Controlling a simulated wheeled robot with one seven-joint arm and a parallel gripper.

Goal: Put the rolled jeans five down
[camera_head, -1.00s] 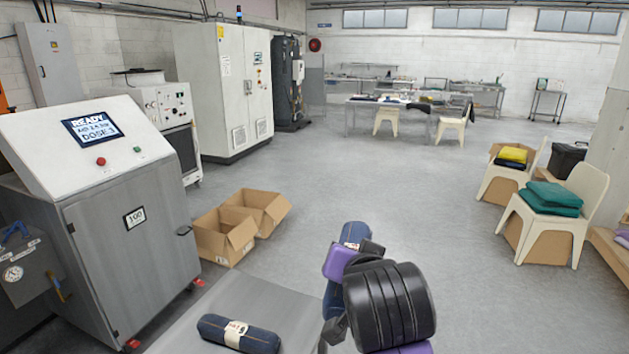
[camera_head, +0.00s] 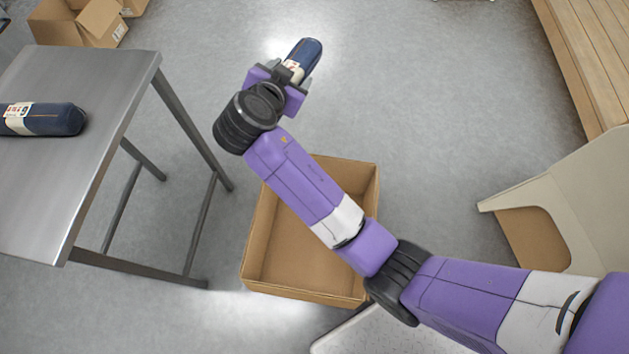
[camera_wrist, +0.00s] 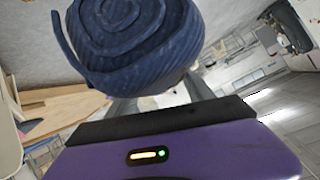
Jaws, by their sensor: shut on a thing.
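A rolled pair of dark blue jeans (camera_head: 304,57) with a pale printed band is held in my gripper (camera_head: 288,76). The roll is in the air, beyond the far edge of an open cardboard box and to the right of the metal table. In the wrist view the spiral end of the roll (camera_wrist: 130,40) fills the top, above the purple gripper body. The fingertips are mostly hidden by the wrist and the roll. A second rolled pair of jeans (camera_head: 42,119) with a label band lies on the metal table (camera_head: 90,80) at the left.
The empty open cardboard box (camera_head: 280,288) stands on the floor below my arm. Other boxes (camera_head: 75,22) are at the top left. A pale chair (camera_head: 560,200) and a slatted wooden bench (camera_head: 590,50) are on the right. The floor between is clear.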

